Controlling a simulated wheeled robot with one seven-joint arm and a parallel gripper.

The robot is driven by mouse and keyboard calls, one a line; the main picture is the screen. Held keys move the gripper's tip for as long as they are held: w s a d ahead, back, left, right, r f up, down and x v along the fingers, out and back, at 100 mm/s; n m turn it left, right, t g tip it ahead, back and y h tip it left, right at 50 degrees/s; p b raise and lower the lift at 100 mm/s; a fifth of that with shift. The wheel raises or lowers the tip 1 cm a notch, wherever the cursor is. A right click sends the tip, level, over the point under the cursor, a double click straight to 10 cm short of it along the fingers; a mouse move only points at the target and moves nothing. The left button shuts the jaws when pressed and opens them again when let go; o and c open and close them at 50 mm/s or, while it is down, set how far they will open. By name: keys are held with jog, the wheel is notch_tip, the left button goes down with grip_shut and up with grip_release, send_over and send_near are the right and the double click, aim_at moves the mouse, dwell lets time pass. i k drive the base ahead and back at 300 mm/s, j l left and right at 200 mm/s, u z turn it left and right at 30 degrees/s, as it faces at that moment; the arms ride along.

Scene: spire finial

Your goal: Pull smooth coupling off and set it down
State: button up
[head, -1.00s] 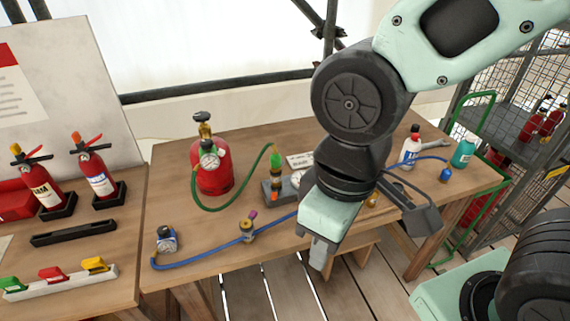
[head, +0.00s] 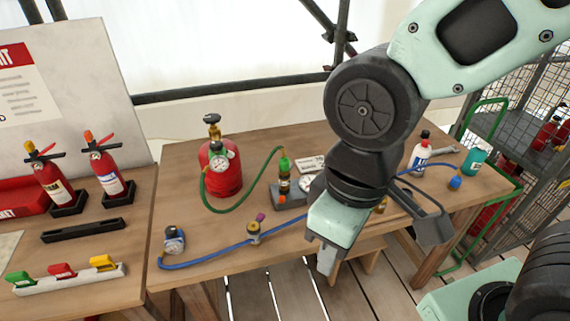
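A green coupling (head: 284,164) sits at the end of the green hose (head: 240,204), upright on a small grey block fitting (head: 288,196). A blue coupling (head: 455,183) is at the right end of the blue hose (head: 205,257). A brass fitting with a purple top (head: 254,232) stands by the blue hose. Which one is the smooth coupling cannot be told at this size. My gripper (head: 326,262) points down near the workbench's front edge, right of and nearer than the purple-topped fitting. It appears empty; its finger gap is not clear. My arm hides part of the bench.
Two extinguishers stand on the left table. A wire cage (head: 530,80) stands beyond.

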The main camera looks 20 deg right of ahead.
aim_at(284, 162)
jog(key=i+j+z, duration=0.3)
jog(key=j, duration=0.25)
jog(key=i+j+z, duration=0.15)
jog(key=j, duration=0.15)
jog(key=i+j+z, duration=0.15)
jog(key=j, duration=0.2)
